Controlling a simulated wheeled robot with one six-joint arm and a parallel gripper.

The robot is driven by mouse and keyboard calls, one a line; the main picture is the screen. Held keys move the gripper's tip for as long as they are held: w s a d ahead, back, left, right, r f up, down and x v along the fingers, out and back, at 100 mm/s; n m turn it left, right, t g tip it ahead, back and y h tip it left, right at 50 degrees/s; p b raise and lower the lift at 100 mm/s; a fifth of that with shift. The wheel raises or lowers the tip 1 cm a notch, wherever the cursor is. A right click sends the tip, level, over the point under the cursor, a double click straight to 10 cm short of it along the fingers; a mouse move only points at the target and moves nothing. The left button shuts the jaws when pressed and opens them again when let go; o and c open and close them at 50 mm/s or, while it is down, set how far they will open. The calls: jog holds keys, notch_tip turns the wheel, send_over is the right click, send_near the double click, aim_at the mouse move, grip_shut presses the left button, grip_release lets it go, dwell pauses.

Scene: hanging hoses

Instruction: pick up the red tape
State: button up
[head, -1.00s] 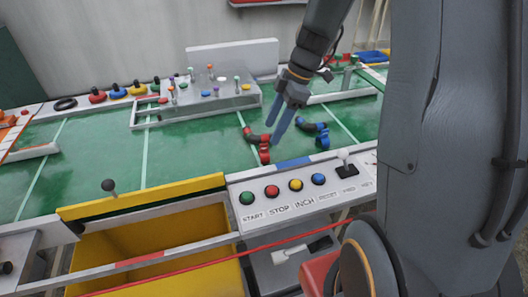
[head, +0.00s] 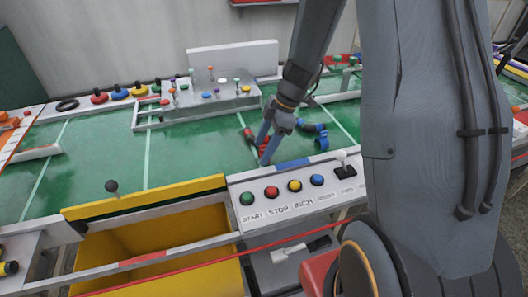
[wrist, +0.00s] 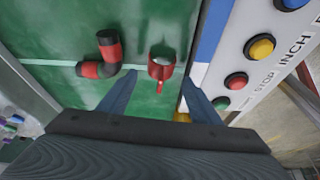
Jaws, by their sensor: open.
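The red tape, a small red ring with a short tail, lies on the green mat in the wrist view (wrist: 160,72). In the head view it is partly hidden behind my fingers (head: 265,144). My gripper (head: 262,153) is open and points down at the mat. In the wrist view the red tape appears in the gap between the fingertips (wrist: 159,78), with neither finger clearly touching it. I cannot tell the remaining height. A black elbow hose with red bands (wrist: 101,58) lies just left of the tape; it also shows in the head view (head: 248,133).
A blue-banded elbow (head: 311,126) and a blue ring (head: 321,144) lie to the right. The button panel (head: 268,207) borders the mat's near edge. A yellow bin (head: 150,250) stands in front. A grey block with knobs (head: 215,103) stands behind.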

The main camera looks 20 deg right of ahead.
jog(key=c, duration=1.1)
notch_tip(320, 180, up, 10)
jog(key=shift+r+b, duration=0.1)
jog(key=shift+b, duration=0.5)
jog(key=o, duration=0.4)
jog(key=c, duration=0.5)
